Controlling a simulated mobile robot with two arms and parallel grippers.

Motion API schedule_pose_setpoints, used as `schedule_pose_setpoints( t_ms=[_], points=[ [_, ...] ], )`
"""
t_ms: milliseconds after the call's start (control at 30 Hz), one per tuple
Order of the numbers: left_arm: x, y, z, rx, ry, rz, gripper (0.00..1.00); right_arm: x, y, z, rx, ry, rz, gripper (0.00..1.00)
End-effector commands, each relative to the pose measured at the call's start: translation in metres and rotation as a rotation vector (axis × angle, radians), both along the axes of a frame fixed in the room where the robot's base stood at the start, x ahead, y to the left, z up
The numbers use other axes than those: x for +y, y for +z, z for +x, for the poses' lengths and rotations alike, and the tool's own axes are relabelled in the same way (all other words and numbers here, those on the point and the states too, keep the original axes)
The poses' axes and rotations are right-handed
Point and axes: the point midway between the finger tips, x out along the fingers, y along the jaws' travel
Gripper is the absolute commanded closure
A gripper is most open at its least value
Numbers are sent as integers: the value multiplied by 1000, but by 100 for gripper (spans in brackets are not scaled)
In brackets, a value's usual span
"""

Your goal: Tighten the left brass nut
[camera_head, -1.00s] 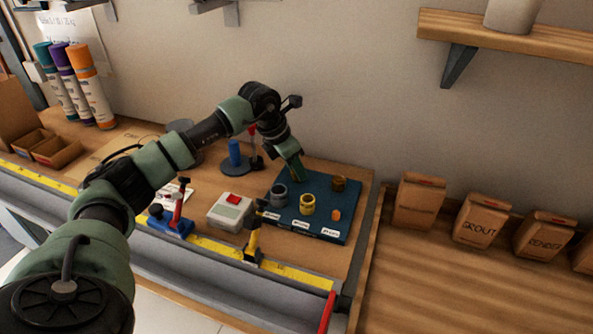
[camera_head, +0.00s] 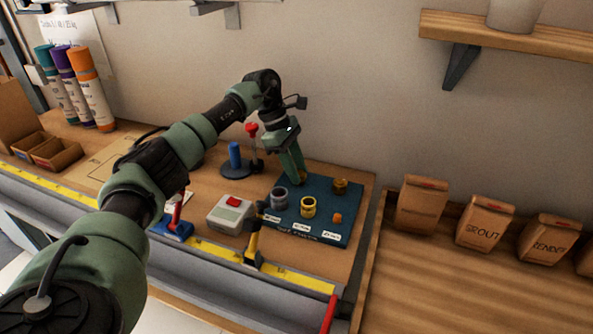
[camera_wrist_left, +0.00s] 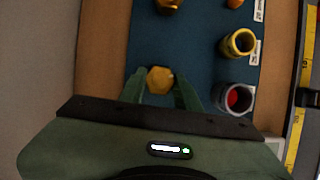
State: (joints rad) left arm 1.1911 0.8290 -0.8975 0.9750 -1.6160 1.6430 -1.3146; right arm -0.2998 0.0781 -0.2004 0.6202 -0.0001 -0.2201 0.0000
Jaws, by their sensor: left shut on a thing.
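The left brass nut (camera_wrist_left: 160,80) is a hexagonal, gold-coloured piece on the blue board (camera_head: 318,233). In the wrist view it lies between the two green fingertips of my left gripper (camera_wrist_left: 160,88), which is shut on it. In the head view my left gripper (camera_head: 297,178) points down at the board's back left and hides most of this nut. A second brass nut (camera_head: 340,186) stands to the right on the board and shows partly at the top of the wrist view (camera_wrist_left: 168,5). My right gripper is not in view.
A grey cup (camera_head: 279,198) with something red inside, a yellow cup (camera_head: 308,207) and an orange piece (camera_head: 337,217) are on the board. A grey box with a red button (camera_head: 230,213), a blue stand (camera_head: 235,158) and a yellow-black clamp (camera_head: 254,240) are nearby.

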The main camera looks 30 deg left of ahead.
Motion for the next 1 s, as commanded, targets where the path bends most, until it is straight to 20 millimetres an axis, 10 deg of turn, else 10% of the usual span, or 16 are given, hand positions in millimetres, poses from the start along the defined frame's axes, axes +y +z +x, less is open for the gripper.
schedule_pose_setpoints(
  t_ms=[1000],
  points=[
    [0,2,5,-7,-490,2,100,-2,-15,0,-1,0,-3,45]
  ],
)
